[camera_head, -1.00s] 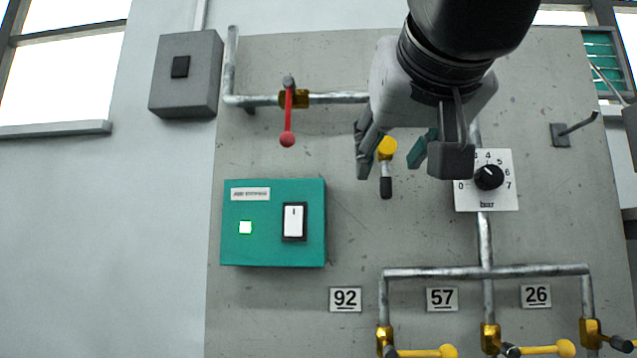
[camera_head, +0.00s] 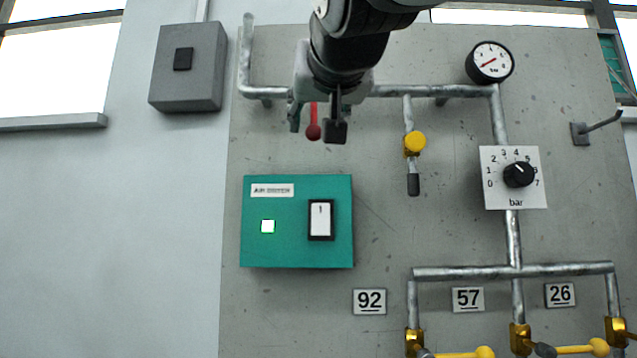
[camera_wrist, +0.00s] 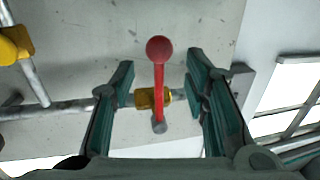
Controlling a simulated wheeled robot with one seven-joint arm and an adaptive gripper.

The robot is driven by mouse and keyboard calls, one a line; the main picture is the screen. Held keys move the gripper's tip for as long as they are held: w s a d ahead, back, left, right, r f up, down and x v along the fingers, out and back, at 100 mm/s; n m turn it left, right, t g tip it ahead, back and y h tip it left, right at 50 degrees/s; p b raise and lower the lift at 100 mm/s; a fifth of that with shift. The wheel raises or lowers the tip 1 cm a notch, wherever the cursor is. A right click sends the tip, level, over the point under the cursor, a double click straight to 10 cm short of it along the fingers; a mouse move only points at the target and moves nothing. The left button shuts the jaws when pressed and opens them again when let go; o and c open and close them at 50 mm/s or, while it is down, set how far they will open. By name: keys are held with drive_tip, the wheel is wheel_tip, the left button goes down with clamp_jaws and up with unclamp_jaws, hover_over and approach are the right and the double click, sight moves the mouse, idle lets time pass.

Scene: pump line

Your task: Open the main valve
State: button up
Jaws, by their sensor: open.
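The main valve's red lever (camera_head: 314,125) hangs down from the upper pipe, mostly hidden behind my gripper in the head view. In the wrist view the red lever (camera_wrist: 159,80), with its round red knob, stands between my fingers, across the pipe. Its brass body (camera_wrist: 147,98) sits on the pipe behind it. My gripper (camera_head: 318,125) is open, with one finger on each side of the lever. In the wrist view, gaps show between the lever and both fingers of my gripper (camera_wrist: 162,85).
A yellow-knobbed valve (camera_head: 414,143) hangs to the right. A green switch box (camera_head: 297,255) is below, and a pressure dial plate (camera_head: 493,200) and gauge (camera_head: 490,62) are at right. A grey box (camera_head: 214,75) is at left. Several yellow-handled valves line the bottom.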

sight(314, 122)
drive_tip(key=shift+w+a, duration=0.15)
drive_tip(key=shift+w, duration=0.8)
drive_tip(key=shift+w+a, duration=0.1)
drive_tip(key=shift+w, duration=0.8)
clamp_jaws()
